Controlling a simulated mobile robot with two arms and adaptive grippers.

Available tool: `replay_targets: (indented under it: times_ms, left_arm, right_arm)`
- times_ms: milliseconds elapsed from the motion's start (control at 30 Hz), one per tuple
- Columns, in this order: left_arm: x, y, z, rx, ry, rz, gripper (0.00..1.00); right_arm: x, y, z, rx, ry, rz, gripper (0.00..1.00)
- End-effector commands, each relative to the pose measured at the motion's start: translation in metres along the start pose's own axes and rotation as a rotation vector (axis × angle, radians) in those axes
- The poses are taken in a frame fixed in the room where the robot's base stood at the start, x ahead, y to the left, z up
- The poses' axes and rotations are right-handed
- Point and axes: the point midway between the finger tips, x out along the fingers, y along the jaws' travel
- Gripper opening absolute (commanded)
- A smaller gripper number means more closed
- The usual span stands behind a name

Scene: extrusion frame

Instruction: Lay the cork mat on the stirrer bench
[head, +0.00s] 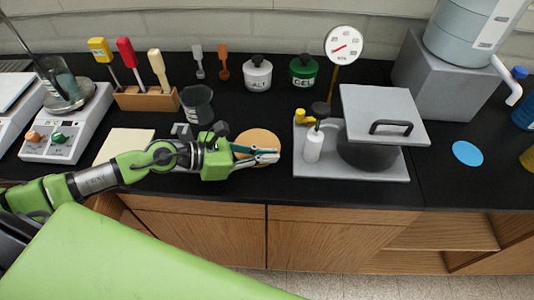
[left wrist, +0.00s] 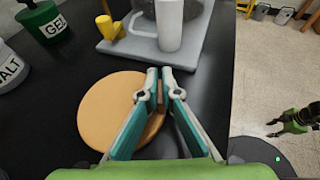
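The cork mat (head: 258,136) is a round tan disc near the bench's front edge. In the left wrist view the mat (left wrist: 108,112) lies to the left of and partly behind the fingers. My left gripper (head: 277,154) reaches in from the left, its fingers nearly together at the mat's front rim. In the left wrist view the fingertips (left wrist: 160,74) almost meet, with the rim between the fingers. Whether the mat is clear of the bench is hard to tell. The stirrer bench (head: 235,190) is presumably the black top. A small green and dark part of mine shows at the right edge.
A grey plate with a dark pot, grey lid and white bottle (head: 312,147) stands right of the mat. A beaker (head: 197,104), ALT jar (head: 257,75) and GEL jar (head: 304,71) stand behind. A blue disc (head: 467,153) lies at right, a cream square (head: 124,143) at left.

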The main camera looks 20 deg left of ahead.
Motion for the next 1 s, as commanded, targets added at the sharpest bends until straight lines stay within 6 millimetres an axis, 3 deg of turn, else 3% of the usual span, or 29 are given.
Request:
replay_targets:
  times_ms: [67, 133, 167, 600, 833, 1000]
  left_arm:
    - [0.002, 0.0, -0.003, 0.0, -0.001, 0.0, 0.0]
    - [0.001, 0.0, -0.002, 0.0, 0.0, 0.0, 0.2]
    - [0.001, 0.0, -0.002, 0.0, 0.0, 0.0, 0.21]
    - [-0.003, 0.0, -0.001, 0.0, 0.002, 0.001, 0.21]
    - [-0.03, -0.001, -0.006, 0.001, 0.006, -0.002, 0.21]
    - [-0.046, 0.0, -0.004, -0.005, 0.004, 0.003, 0.21]
  right_arm:
    - [0.004, 0.0, 0.0, 0.0, 0.0, 0.0, 0.4]
    - [0.002, 0.0, 0.0, 0.0, 0.0, 0.0, 0.4]
    - [0.002, 0.0, 0.0, 0.0, 0.0, 0.0, 0.4]
    - [0.002, 0.001, 0.0, 0.0, 0.0, 0.001, 0.4]
    - [0.023, 0.001, 0.002, 0.0, -0.001, 0.001, 0.4]
    - [0.025, 0.001, 0.002, 0.0, -0.001, 0.001, 0.4]
